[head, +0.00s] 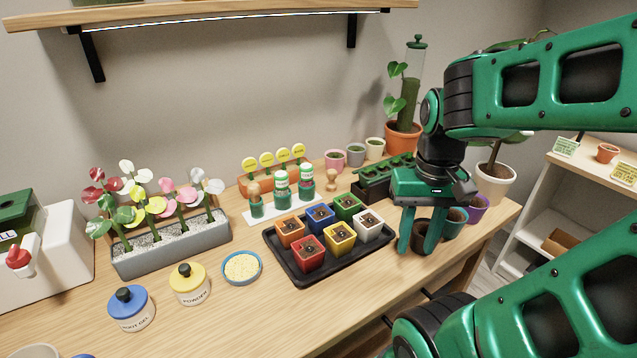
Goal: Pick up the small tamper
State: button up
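Two small wooden pieces with rounded tops could be the small tamper; I cannot tell which. The other, a wooden knob (253,188), tops a green holder at the left end of a white tray (282,215). My gripper (418,243) points down at the table's right side, its two green fingers apart with nothing seen held. It is in front of a dark pot (422,228), well to the right of both wooden pieces. Whether the fingers touch the pot is unclear.
A black tray (299,281) with several coloured square pots lies mid-table. A green seedling tray (385,172) is behind my gripper. Round pots stand to its right. A planter (173,254), jars and a blue dish (242,281) fill the left. The front right tabletop is clear.

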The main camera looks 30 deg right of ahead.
jog(key=shift+o, duration=0.6)
jog(key=shift+a, duration=0.1)
jog(key=shift+o, duration=1.3)
jog(key=shift+s+r, duration=0.25)
jog(key=shift+s, duration=0.1)
notch_tip(320, 180, up, 5)
jog(key=n, duration=1.9)
send_over(331, 171)
jog(key=s, duration=0.1)
jog(key=shift+a+f, duration=0.15)
jog(key=shift+a, duration=0.1)
jog(key=shift+w+f, duration=0.1)
jog(key=shift+w, duration=0.25)
jog(key=shift+n, duration=0.3)
notch_tip(331, 171, down, 6)
jog(key=shift+w+r, duration=0.15)
jog(key=shift+r, duration=0.1)
jog(key=shift+d+f, duration=0.15)
jog(key=shift+f, duration=1.15)
jog(key=shift+d+f, duration=0.15)
jog(key=shift+f, duration=1.15)
